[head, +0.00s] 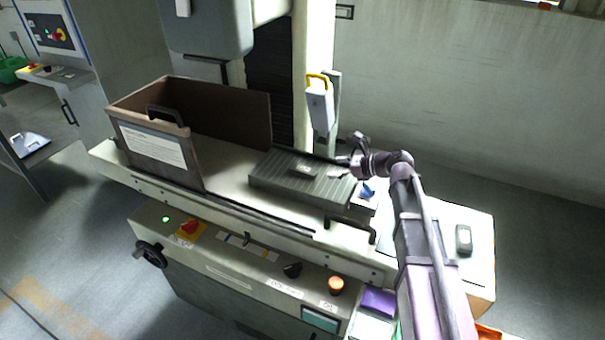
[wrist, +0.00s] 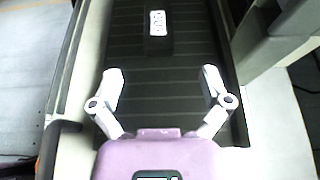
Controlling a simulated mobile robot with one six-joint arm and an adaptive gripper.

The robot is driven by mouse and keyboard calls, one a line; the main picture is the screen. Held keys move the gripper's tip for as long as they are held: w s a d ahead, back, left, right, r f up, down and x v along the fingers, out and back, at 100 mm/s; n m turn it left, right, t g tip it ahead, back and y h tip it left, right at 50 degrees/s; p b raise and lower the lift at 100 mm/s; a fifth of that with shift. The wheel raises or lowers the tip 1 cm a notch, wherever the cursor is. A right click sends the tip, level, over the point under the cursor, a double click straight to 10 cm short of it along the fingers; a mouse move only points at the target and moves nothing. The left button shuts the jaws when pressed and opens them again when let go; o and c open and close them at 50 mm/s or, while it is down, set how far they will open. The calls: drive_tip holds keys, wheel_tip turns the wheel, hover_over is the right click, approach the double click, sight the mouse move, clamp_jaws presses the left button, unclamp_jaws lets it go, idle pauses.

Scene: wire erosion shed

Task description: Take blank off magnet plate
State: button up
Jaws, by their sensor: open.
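The magnet plate (head: 262,184) is a dark grey, ribbed slab on the machine bed. The blank (head: 302,171) is a small block lying on it, right of its middle. In the wrist view the blank (wrist: 157,23) shows a pale top with dark marks and a dark near side, at the top centre of the ribbed plate (wrist: 125,75). My gripper (head: 345,162) is over the plate's right end, apart from the blank. In the wrist view its fingers (wrist: 162,79) are spread wide with nothing between them, and the blank lies ahead.
A blue lever (head: 368,189) sits at the plate's right end. A brown open box with a handle (head: 150,148) stands left of the plate. A grey post with a yellow-topped unit (head: 319,100) rises behind. A black handle (head: 350,229) is on the front edge. A dark device (head: 463,239) lies right.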

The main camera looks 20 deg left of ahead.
sight(304, 169)
drive_tip(key=shift+b+x, duration=0.75)
drive_tip(key=shift+x, duration=1.8)
drive_tip(key=shift+b+x, duration=0.85)
drive_tip(key=shift+x, duration=1.8)
drive_tip(key=shift+s+r, duration=0.2)
clamp_jaws()
